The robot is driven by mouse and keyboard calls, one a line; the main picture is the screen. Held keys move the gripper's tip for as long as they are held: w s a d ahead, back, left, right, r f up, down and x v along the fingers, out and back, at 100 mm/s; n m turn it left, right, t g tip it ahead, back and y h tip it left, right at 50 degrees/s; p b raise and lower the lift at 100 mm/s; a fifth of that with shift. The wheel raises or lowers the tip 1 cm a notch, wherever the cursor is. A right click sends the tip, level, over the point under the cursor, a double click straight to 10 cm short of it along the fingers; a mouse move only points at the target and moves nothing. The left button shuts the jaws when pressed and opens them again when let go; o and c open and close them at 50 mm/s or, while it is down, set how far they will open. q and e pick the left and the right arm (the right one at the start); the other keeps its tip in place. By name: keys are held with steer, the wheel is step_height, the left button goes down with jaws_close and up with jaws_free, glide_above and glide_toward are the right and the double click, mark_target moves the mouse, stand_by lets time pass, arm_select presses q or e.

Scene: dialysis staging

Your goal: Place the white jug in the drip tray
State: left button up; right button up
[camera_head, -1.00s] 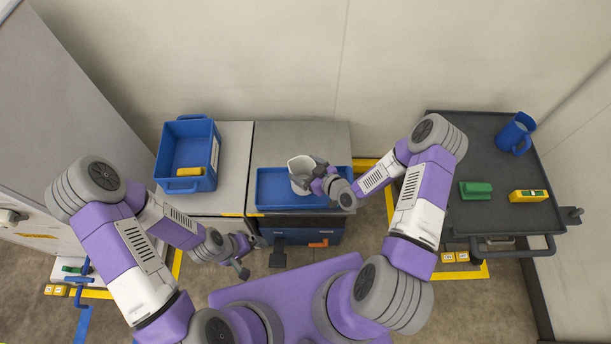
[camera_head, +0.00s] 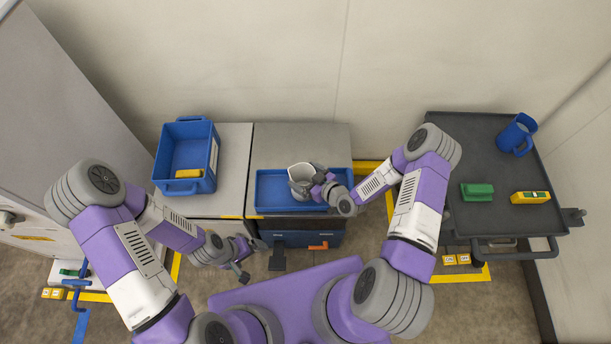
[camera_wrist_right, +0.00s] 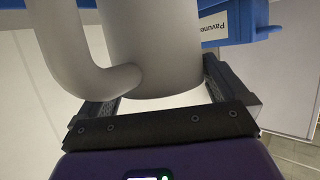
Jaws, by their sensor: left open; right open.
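The white jug (camera_head: 300,176) is upright within the outline of the blue drip tray (camera_head: 272,191) in the head view; whether its base touches the tray floor cannot be told. My right gripper (camera_head: 318,184) is open at the jug's right side. In the right wrist view, the jug's pale body (camera_wrist_right: 155,45) and curved handle (camera_wrist_right: 70,50) show close up, with the open right gripper's fingers (camera_wrist_right: 160,95) on either side of the body. My left gripper (camera_head: 243,262) is open and empty, low in front of the cabinets, away from the jug.
A blue bin (camera_head: 203,185) with a yellow item (camera_head: 188,173) stands left of the tray. A dark cart (camera_head: 470,150) at right holds a blue jug (camera_head: 515,135), a green block (camera_head: 477,191) and a yellow item (camera_head: 530,197). The grey top (camera_head: 300,140) behind the tray is clear.

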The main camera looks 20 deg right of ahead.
steer(key=p+v, duration=0.2)
steer(key=v, duration=1)
steer(key=s+a+f+m+g+h, duration=0.2)
steer(key=s+a+f+m+g, duration=0.1)
steer(key=s+a+m+g, duration=0.6)
steer(key=shift+s+a+f+g+h, duration=0.2)
steer(key=shift+s+a+g+h, duration=0.3)
steer(key=shift+s+g, duration=0.6)
